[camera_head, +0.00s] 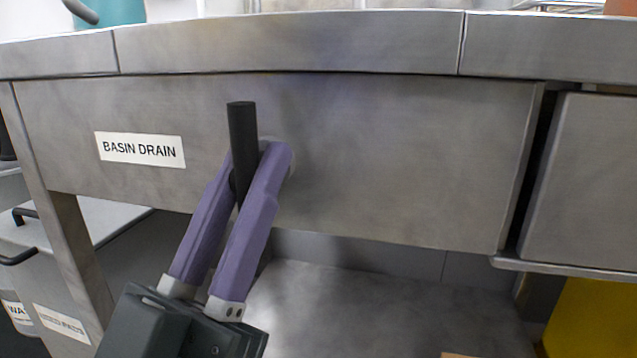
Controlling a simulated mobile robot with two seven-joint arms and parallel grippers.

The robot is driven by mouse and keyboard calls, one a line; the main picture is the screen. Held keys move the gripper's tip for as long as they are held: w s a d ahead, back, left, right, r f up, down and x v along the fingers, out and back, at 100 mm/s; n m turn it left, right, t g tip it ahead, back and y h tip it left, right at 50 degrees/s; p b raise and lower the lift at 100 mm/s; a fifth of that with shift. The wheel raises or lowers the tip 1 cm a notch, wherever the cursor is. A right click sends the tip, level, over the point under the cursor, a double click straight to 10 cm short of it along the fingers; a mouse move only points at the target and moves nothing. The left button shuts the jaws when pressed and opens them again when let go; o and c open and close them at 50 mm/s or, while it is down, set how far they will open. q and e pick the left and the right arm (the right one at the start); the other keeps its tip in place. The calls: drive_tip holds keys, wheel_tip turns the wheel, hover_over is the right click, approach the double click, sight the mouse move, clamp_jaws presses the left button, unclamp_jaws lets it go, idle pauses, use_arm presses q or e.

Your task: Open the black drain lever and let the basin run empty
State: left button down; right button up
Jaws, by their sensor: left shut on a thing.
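The black drain lever (242,140) stands nearly upright against the steel front panel, its top leaning slightly left. The label "BASIN DRAIN" (140,149) is to its left on the panel. My left gripper (262,168) comes up from below with two purple fingers, shut on the lever's lower part, one finger on each side. The fingers hide the lever's base and pivot. The basin's inside and any water are not visible. My right gripper is not in view.
The steel counter edge (290,42) runs above the panel (400,150). A steel leg (72,255) stands at left, with drawers behind it. A yellow object (595,320) is at the lower right. The space under the panel is partly open.

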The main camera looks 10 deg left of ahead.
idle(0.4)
use_arm(q)
drive_tip(key=c, duration=0.8)
unclamp_jaws()
drive_tip(key=shift+s+f, duration=0.1)
drive_tip(key=b+v, duration=0.1)
drive_tip(key=v, duration=0.8)
drive_tip(key=shift+s+f, duration=0.2)
drive_tip(key=shift+s, duration=0.05)
